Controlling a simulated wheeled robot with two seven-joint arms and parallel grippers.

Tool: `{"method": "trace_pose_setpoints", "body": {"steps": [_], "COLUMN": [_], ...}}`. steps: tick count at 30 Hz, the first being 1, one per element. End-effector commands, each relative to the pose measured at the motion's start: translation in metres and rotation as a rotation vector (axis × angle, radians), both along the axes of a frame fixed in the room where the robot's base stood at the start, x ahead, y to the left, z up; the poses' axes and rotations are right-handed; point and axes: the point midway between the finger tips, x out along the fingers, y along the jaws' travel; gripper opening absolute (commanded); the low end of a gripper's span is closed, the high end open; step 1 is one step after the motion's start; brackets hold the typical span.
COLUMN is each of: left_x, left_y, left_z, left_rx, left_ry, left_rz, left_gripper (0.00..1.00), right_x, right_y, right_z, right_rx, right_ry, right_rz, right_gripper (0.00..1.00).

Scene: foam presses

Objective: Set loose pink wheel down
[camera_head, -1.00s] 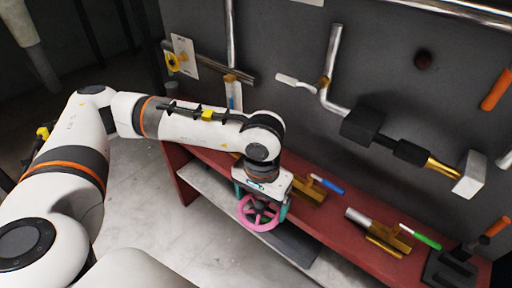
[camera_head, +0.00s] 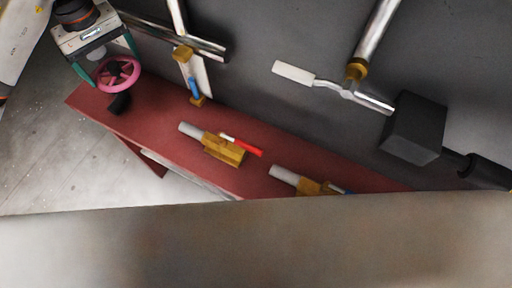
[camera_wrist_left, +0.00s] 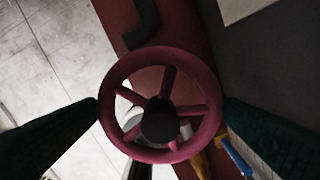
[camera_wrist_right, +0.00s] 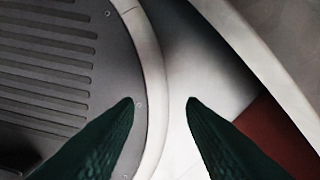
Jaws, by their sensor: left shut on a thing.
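The pink wheel (camera_head: 120,89) is a spoked ring with a dark hub. In the head view it hangs at upper left, by the left end of the red bench (camera_head: 165,125). My left gripper (camera_head: 113,72) is shut on the wheel. In the left wrist view, the fingertips touch opposite sides of the wheel's rim (camera_wrist_left: 163,54). Whether the wheel touches the bench I cannot tell. My right gripper (camera_wrist_right: 160,101) shows only in the right wrist view, open with nothing between its fingers.
A black angled piece (camera_head: 120,104) lies near the bench's left end. Brass and grey fittings with a red-tipped handle (camera_head: 224,149) stand along the bench. Pipes and a dark block (camera_head: 413,128) are on the grey wall behind. Pale floor (camera_head: 50,150) is left of the bench.

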Motion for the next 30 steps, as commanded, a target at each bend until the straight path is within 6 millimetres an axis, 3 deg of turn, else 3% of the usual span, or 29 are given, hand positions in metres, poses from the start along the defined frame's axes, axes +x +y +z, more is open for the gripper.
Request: {"method": "trace_pose_setpoints", "body": {"steps": [3, 8, 13, 22, 30], "left_x": [0.001, 0.000, -0.001, -0.001, 0.001], "left_y": [0.002, 0.002, 0.002, 0.001, 0.001], "left_z": [0.001, -0.005, -0.039, -0.116, -0.143], "left_rx": [0.000, -0.001, 0.000, -0.001, -0.002], "left_ry": [-0.001, 0.002, 0.007, 0.004, -0.001], "left_rz": [0.013, 0.010, 0.010, 0.010, 0.009], "left_gripper": [0.62, 0.62, 0.62, 0.62, 0.62], "right_x": [-0.006, 0.001, 0.015, 0.014, 0.009], "right_y": [-0.003, -0.003, -0.002, 0.001, 0.005], "right_z": [0.000, -0.001, 0.001, 0.009, 0.010], "right_rx": [-0.004, -0.004, -0.001, 0.003, 0.008], "right_ry": [0.008, -0.002, -0.024, -0.023, -0.016], "right_rz": [0.001, 0.001, 0.001, 0.000, -0.001], "right_gripper": [0.36, 0.36, 0.36, 0.36, 0.36]}}
